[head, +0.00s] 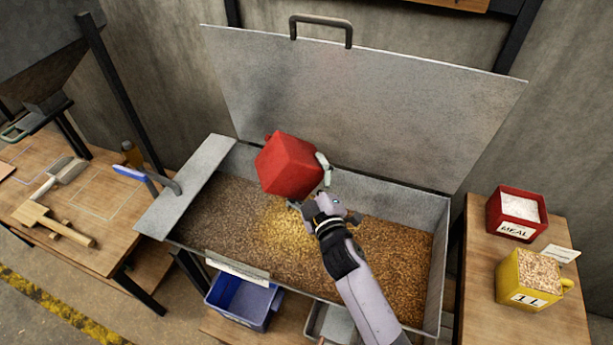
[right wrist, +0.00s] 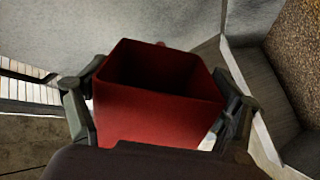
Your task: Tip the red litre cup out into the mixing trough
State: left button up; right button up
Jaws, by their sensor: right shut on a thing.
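The red litre cup (head: 288,165) is in the air above the mixing trough (head: 438,262), strongly tilted, with closed faces showing in the head view. My right gripper (head: 313,186) is shut on the cup. In the right wrist view its fingers clasp two opposite sides of the red cup (right wrist: 155,115). The cup's mouth shows there with a dark inside, and I see no grain in it. The trough holds brown grain with a paler yellow patch (head: 285,225) below the cup. My left gripper is not in view.
The trough's lid (head: 370,100) stands open behind. A red MEAL box (head: 516,228) and a yellow 1 L cup (head: 515,283) stand on the right table. A blue bin (head: 245,303) sits below in front.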

jog(key=n, duration=0.2)
jog(key=r+n, duration=0.1)
jog(key=n, duration=0.1)
jog(key=shift+n, duration=0.3)
notch_tip(320, 180, up, 2)
jog(key=n+p, duration=0.5)
jog(key=n, duration=1.6)
jog(key=shift+r, duration=0.1)
